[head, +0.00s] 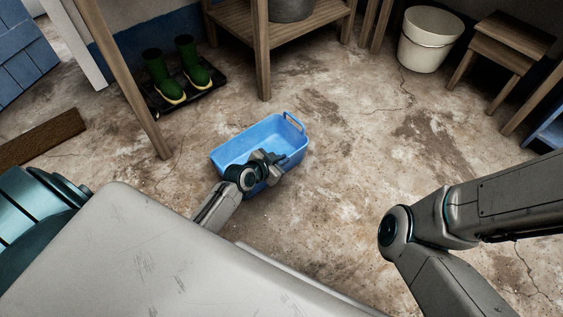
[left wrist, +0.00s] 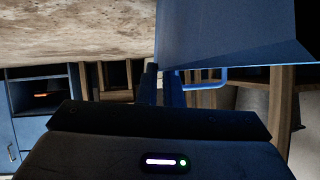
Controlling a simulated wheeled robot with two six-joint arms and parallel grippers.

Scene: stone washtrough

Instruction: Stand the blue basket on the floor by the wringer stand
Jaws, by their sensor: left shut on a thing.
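The blue basket (head: 235,148) is a rectangular open tub with a loop handle at its far right end. It looks empty and roughly upright, over the floor in front of a wooden stand; I cannot tell if its base touches the floor. My left gripper (head: 275,161) is shut on the basket's near side wall. In the left wrist view the basket (left wrist: 235,40) fills the upper right, with the gripper fingers (left wrist: 162,85) at its edge. A wooden stand (head: 262,50) with a grey tub on its shelf is behind; no wringer is clearly visible. My right gripper is out of view.
Green boots (head: 165,78) stand on a dark tray at the back left. A leaning wooden post (head: 125,80) is left of the basket. A white bucket (head: 428,42) and a wooden stool (head: 500,50) are at the back right. The floor (head: 350,160) right of the basket is clear.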

